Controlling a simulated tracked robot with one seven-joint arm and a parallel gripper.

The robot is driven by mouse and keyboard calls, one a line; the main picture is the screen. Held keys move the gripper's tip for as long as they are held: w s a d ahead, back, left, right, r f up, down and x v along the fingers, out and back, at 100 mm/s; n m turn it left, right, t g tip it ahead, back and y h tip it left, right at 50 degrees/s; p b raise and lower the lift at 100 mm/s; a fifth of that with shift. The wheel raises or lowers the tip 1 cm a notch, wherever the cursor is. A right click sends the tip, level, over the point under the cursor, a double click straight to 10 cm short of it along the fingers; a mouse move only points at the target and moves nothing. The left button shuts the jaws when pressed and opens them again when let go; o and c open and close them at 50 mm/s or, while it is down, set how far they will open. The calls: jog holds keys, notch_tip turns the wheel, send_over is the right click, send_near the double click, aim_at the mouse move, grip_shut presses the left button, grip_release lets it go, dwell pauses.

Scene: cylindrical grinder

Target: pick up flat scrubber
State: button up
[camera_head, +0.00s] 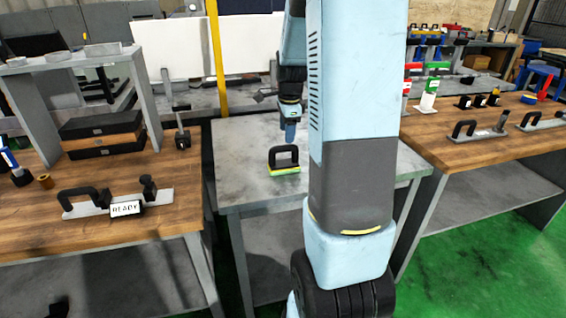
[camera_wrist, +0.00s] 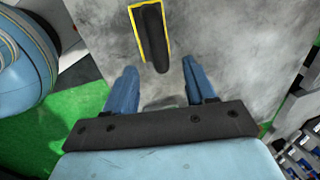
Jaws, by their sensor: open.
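The flat scrubber (camera_head: 284,163) lies on the grey table (camera_head: 243,190) in the head view, with a black loop handle over a yellow and green pad. In the wrist view the scrubber's black handle (camera_wrist: 152,38) and yellow edge show at the top, ahead of the fingertips. My gripper (camera_wrist: 156,82) is open, with its two blue fingers apart and nothing between them. In the head view my gripper (camera_head: 290,133) points down above and just behind the scrubber, apart from it. My own arm hides the table's right part.
A wooden bench (camera_head: 150,225) at left holds a READY sign (camera_head: 126,208), a trowel-like tool (camera_head: 85,200) and stacked dark cases (camera_head: 102,133). Another wooden bench (camera_head: 450,150) at right holds trowels and bottles. A yellow post (camera_head: 216,50) stands behind. The table around the scrubber is clear.

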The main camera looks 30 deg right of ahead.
aim_at(285, 149)
jog(key=shift+w+d+f, duration=0.1)
jog(key=shift+w+f, duration=0.15)
jog(key=shift+f, duration=1.15)
jog(key=shift+w+a+f, duration=0.1)
jog(key=shift+w+f, duration=0.2)
jog(key=shift+f, duration=1.05)
jog(key=shift+w+d+f, duration=0.1)
jog(key=shift+w+f, duration=0.15)
jog(key=shift+f, duration=1.15)
grip_shut()
